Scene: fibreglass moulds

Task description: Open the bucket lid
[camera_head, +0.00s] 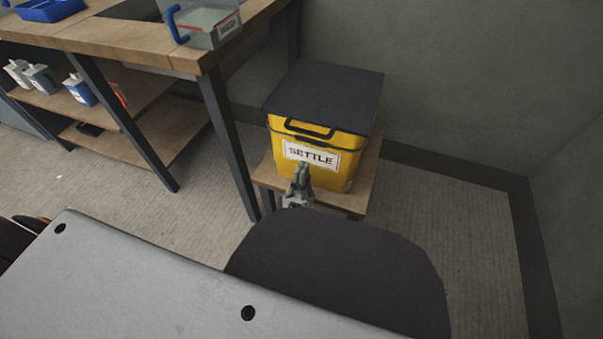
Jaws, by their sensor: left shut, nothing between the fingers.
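A yellow bucket (346,165) with a white label reading SETTLE (311,156) stands on a small wooden stand (370,172). Its flat dark lid (325,94) lies on top and looks closed. A black handle (303,131) shows on the front, just under the lid's front edge. My left gripper (303,168) is in front of the bucket, low at the lower edge of the label and below the handle. Its fingers are together and empty. I cannot tell whether the fingertips touch the bucket. My right gripper is not in view.
A wooden workbench (130,38) with dark legs stands to the left of the bucket. A clear container with a blue handle (208,27) and a blue tray (50,9) are on it. Bottles (80,90) stand on its shelf. A grey wall (440,80) is close behind the bucket.

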